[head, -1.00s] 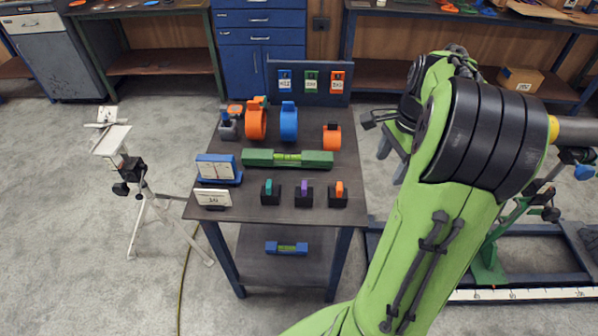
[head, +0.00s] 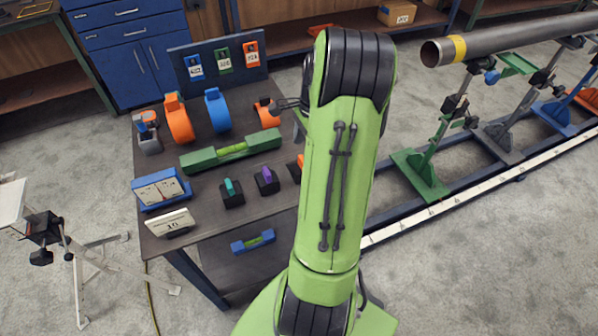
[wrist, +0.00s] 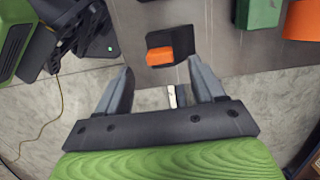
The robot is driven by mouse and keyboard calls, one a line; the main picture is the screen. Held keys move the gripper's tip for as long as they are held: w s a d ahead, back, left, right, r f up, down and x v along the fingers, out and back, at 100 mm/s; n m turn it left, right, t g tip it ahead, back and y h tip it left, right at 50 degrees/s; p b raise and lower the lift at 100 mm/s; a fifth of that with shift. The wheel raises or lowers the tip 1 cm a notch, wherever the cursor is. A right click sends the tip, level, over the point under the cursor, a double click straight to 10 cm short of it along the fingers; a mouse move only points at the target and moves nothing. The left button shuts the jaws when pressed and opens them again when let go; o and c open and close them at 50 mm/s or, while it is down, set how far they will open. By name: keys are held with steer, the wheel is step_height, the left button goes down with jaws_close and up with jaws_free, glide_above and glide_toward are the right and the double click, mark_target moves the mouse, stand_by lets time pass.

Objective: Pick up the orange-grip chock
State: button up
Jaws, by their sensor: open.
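The orange-grip chock (wrist: 170,51) shows in the wrist view as a black block with an orange grip. It lies on the dark table top near its edge, just beyond and between my fingertips. My gripper (wrist: 160,68) is open, with nothing between its fingers. In the head view only a sliver of the chock (head: 298,168) shows beside my green arm, which hides the rest. My gripper is mostly hidden behind the arm there. The teal-grip chock (head: 232,193) and the purple-grip chock (head: 266,181) stand to its left.
A green level (head: 231,151) lies behind the chocks. Orange and blue rings (head: 217,109) stand farther back, before a tag board (head: 222,66). A blue stand (head: 161,190) and a white sign (head: 169,222) are at left. A pipe (head: 500,38) on stands is at right.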

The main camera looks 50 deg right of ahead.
mark_target(299, 163)
steer(key=f, duration=0.2)
steer(key=f+b, duration=0.2)
steer(key=f, duration=0.1)
steer(key=shift+w+a+f, duration=0.2)
steer(key=shift+a+f, duration=0.15)
steer(key=shift+r, duration=0.1)
jaws_close()
